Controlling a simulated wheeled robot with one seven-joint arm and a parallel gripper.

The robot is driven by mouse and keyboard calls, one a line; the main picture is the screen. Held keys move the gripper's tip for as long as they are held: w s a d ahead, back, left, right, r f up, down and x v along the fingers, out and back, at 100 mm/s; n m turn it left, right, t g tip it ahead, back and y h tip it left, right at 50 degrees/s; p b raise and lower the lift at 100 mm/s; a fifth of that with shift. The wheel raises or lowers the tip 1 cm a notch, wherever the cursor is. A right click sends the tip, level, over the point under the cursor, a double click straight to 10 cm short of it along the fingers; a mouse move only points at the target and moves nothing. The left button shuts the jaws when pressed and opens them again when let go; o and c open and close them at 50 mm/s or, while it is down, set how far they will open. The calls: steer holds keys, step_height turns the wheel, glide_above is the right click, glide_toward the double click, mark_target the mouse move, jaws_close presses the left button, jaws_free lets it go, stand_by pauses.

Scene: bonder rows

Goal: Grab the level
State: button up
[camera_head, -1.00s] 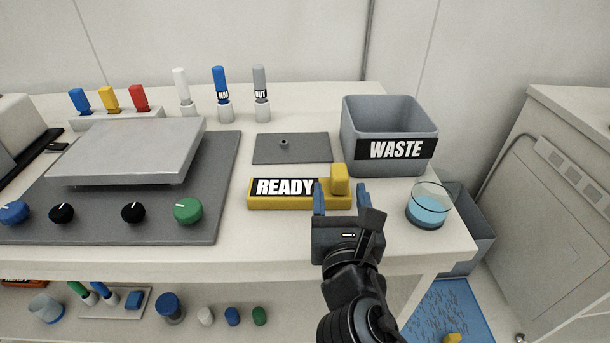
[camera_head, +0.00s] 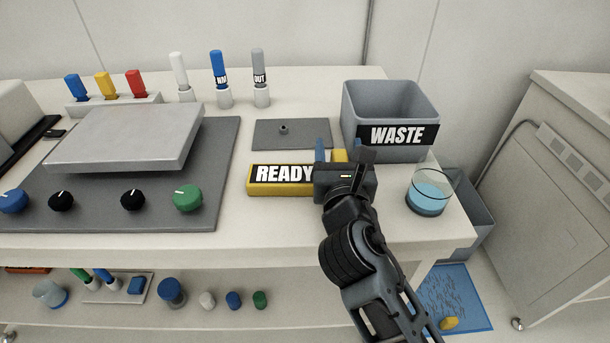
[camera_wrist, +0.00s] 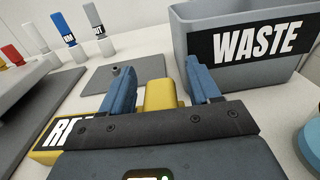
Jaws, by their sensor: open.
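A yellow bar (camera_head: 258,189) labelled READY lies on the bench, with a raised yellow block (camera_wrist: 160,94) at its right end. No other thing in view looks more like a level, and I cannot be sure this is it. My gripper (camera_head: 341,150) is open with blue fingers. In the wrist view my gripper (camera_wrist: 160,72) has one finger on each side of the raised block, with visible gaps. The block is mostly hidden behind my gripper in the head view.
A grey WASTE bin (camera_head: 390,100) stands just beyond my gripper to the right. A glass of blue liquid (camera_head: 428,198) stands near the bench's right edge. A grey plate (camera_head: 300,140) with a small knob lies behind the bar. A hotplate-like device (camera_head: 125,140) fills the left.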

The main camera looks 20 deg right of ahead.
steer(key=shift+c, duration=0.2)
jaws_close()
steer(key=shift+r, duration=0.2)
